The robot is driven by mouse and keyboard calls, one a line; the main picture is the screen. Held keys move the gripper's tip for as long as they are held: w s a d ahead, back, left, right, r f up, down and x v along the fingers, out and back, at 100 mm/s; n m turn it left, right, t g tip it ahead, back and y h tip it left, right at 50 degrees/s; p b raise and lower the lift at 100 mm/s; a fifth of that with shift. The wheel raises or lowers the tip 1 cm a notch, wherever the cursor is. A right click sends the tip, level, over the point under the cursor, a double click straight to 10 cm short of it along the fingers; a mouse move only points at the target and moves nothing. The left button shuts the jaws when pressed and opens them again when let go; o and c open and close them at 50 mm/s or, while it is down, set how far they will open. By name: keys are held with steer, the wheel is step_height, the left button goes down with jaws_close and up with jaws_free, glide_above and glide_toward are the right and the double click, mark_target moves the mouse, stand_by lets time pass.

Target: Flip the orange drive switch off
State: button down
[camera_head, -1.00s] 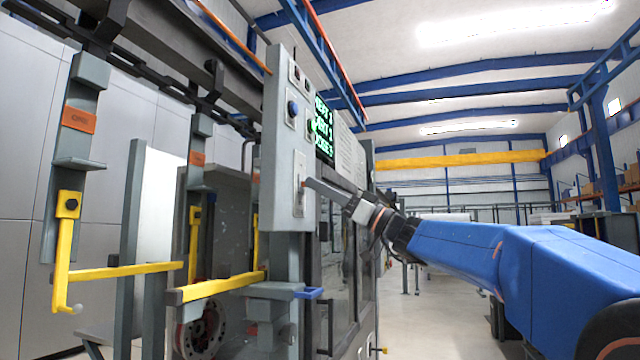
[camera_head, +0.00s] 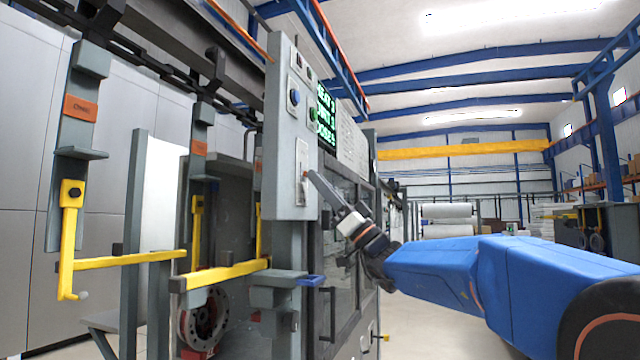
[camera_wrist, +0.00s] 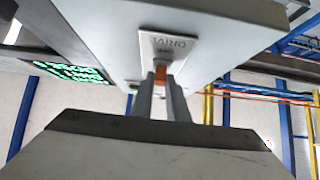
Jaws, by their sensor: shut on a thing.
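The orange drive switch (camera_wrist: 160,70) shows in the wrist view between my gripper's fingers, below the "DRIVE" lettering on its pale plate (camera_wrist: 160,43). In the head view the plate (camera_head: 302,160) is on the front of the grey control panel (camera_head: 284,130). My gripper (camera_head: 308,174) reaches up to the plate from the lower right, with its fingertips at the switch. In the wrist view my gripper (camera_wrist: 161,82) is shut on the switch, one finger on each side. The fingers partly hide the switch, and its lever position cannot be told.
Above the plate are a blue button (camera_head: 294,97) and a green-lettered display (camera_head: 325,115). Hook carriers with orange tags (camera_head: 80,108) hang at left. A yellow rail (camera_head: 228,273) and blue-handled part (camera_head: 311,281) lie below the panel. Open floor is at right.

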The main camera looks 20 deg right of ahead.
steer(key=c, duration=1.7)
jaws_free()
steer(key=v, duration=1.7)
steer(key=shift+d+f, duration=0.15)
steer(key=shift+f, duration=0.05)
